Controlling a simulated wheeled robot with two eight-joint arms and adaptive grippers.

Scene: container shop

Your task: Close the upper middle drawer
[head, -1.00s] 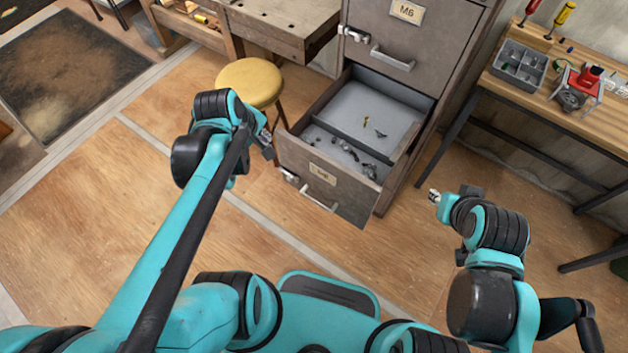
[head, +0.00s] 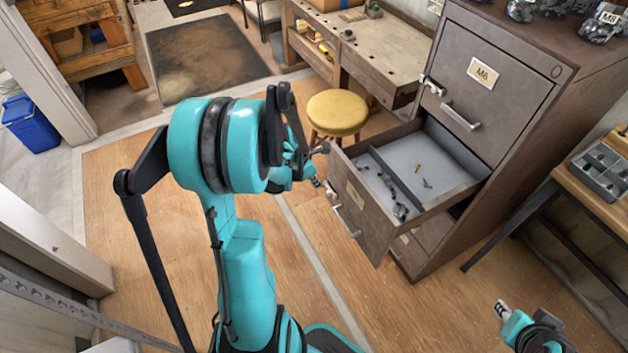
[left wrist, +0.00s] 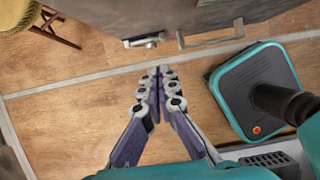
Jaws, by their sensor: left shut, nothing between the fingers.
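The open drawer (head: 362,221) juts out of the grey-brown cabinet (head: 452,240), just below the shut drawer labelled M6 (head: 485,85). Its front has a bar handle (head: 345,221) and a latch at the left. Small metal parts lie inside. My left gripper (head: 316,181) is shut and empty, just left of the drawer front, apparently apart from it. In the left wrist view, the left fingertips (left wrist: 158,72) are together above the floor, with the drawer front's handle (left wrist: 210,40) beyond them. My right gripper (head: 502,310) is low at the right; its finger opening is unclear.
A yellow stool (head: 337,112) stands behind the open drawer, near a workbench (head: 362,50). A side table (head: 590,195) with a grey parts tray (head: 603,170) stands right of the cabinet. The wooden floor in front of the drawer is clear.

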